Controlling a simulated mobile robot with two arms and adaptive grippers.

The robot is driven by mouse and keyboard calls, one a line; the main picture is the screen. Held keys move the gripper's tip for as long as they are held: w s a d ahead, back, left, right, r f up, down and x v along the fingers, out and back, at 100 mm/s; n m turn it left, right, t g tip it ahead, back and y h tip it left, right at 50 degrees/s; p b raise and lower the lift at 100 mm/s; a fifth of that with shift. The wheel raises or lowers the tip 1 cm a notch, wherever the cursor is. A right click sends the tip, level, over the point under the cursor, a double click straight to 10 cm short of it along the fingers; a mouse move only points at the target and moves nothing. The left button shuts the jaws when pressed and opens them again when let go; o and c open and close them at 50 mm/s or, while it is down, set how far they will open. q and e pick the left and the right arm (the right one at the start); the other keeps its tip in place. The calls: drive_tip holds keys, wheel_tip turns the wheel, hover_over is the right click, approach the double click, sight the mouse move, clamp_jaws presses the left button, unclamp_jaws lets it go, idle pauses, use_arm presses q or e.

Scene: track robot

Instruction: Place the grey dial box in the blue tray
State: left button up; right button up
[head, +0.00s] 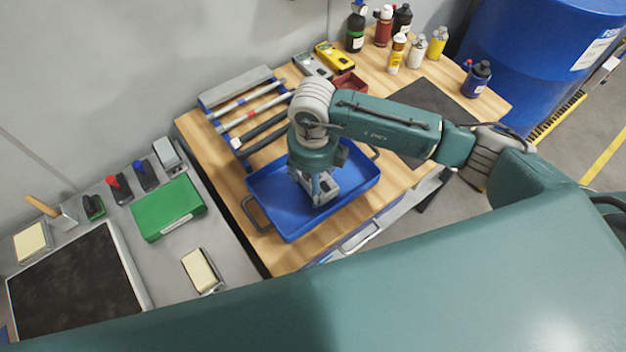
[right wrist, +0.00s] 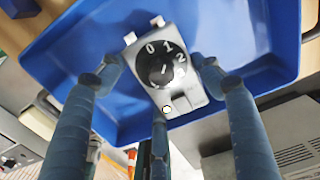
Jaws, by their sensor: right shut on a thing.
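The grey dial box (right wrist: 184,98) has a black dial marked 0, 1, 2 and two pale connectors at its top end. My right gripper (right wrist: 159,70) is shut on it, with fingers on both sides in the right wrist view. In the head view, my right gripper (head: 318,190) points down over the blue tray (head: 272,198), and the box is mostly hidden by the gripper. The box is within the tray's outline; I cannot tell whether it touches the tray floor. The tray lies on the wooden bench with a handle at each end. My left gripper is not in view.
A tool rack (head: 238,88) stands behind the tray at the left. A yellow device (head: 334,56), a grey device (head: 311,65) and a red bin (head: 350,83) are at the back. Several bottles stand beyond a dark mat (head: 440,104). A green box (head: 168,208) sits on the left bench.

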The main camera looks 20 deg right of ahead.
drive_tip(key=shift+f, duration=0.55)
drive_tip(key=shift+f, duration=0.1)
drive_tip(key=o, duration=1.5)
drive_tip(key=shift+c, duration=0.2)
wheel_tip(320, 180, up, 11)
drive_tip(key=b, duration=0.3)
drive_tip(key=shift+b, duration=0.4)
drive_tip(key=shift+r, duration=0.65)
